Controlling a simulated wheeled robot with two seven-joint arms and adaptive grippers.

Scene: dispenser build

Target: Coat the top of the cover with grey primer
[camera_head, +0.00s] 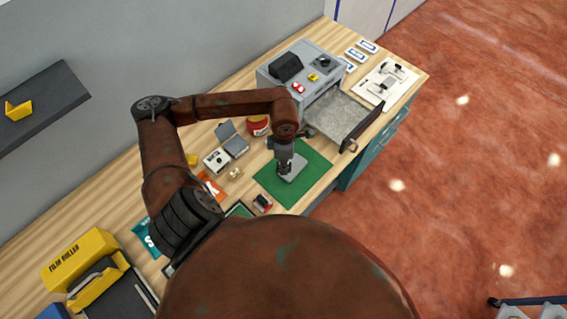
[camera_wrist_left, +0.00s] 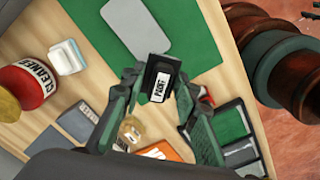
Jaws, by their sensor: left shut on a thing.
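The cover, a flat light grey plate with rounded corners (camera_head: 296,174), lies on a green mat (camera_head: 317,172). It also shows at the top of the left wrist view (camera_wrist_left: 138,27), with its visible surface plain grey. My left gripper (camera_head: 285,170) points down over the mat at the cover. In the wrist view its fingers (camera_wrist_left: 160,85) are shut on a black block with a white label (camera_wrist_left: 160,80); the label's print is hard to read. In the head view the gripper hides part of the cover, and I cannot tell whether the block touches it. My right gripper is out of view.
A grey machine (camera_head: 289,70) with an open drawer (camera_head: 340,112) stands behind the mat. A red cleaner tin (camera_wrist_left: 28,84), small boxes (camera_head: 217,160) and an orange card (camera_head: 211,187) lie left of the mat. A yellow film roller box (camera_head: 80,258) is at lower left.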

